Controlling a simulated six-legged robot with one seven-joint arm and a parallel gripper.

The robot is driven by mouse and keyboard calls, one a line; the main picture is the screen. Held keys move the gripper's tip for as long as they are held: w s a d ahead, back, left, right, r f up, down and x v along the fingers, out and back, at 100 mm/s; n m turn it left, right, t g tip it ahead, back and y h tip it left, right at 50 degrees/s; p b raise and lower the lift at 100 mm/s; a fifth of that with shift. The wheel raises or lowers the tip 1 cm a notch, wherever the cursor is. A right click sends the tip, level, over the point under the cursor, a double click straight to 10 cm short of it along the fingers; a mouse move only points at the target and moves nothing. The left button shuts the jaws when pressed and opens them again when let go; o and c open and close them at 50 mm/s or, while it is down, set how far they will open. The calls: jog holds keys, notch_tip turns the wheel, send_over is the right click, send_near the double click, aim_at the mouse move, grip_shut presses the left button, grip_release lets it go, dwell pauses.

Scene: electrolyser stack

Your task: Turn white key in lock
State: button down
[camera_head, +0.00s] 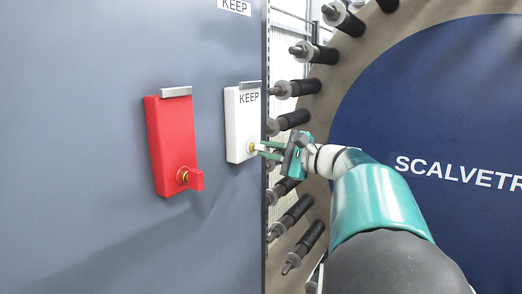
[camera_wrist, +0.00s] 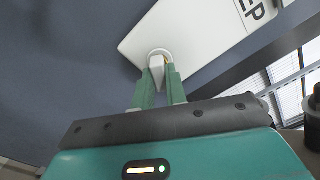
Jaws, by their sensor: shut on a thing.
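A white lock box (camera_head: 240,120) with a grey top edge and the letters KEEP hangs on the grey panel. A brass lock (camera_head: 253,148) sits low on its face. My gripper (camera_head: 262,149) reaches in from the right and is at the lock. In the wrist view the white box (camera_wrist: 190,30) fills the top, and my gripper's green fingers (camera_wrist: 160,75) are closed on the white key (camera_wrist: 157,66). The key is at the lock, which is mostly hidden behind it. I cannot tell how far the key is turned.
A red lock box (camera_head: 170,135) with a red key (camera_head: 196,180) in its brass lock hangs left of the white one. The panel (camera_head: 80,120) ends just right of the white box. Beyond it stand several black-sleeved bolts (camera_head: 290,121) and a large blue disc (camera_head: 430,100).

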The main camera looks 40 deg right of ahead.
jog(key=shift+a+n, duration=0.1)
jog(key=shift+n, duration=0.8)
jog(key=n, duration=0.3)
jog(key=shift+n, duration=0.3)
jog(key=shift+w+n, duration=0.1)
jog(key=shift+n, duration=0.2)
jog(key=c, duration=1.3)
grip_release()
jog(key=shift+c, duration=0.2)
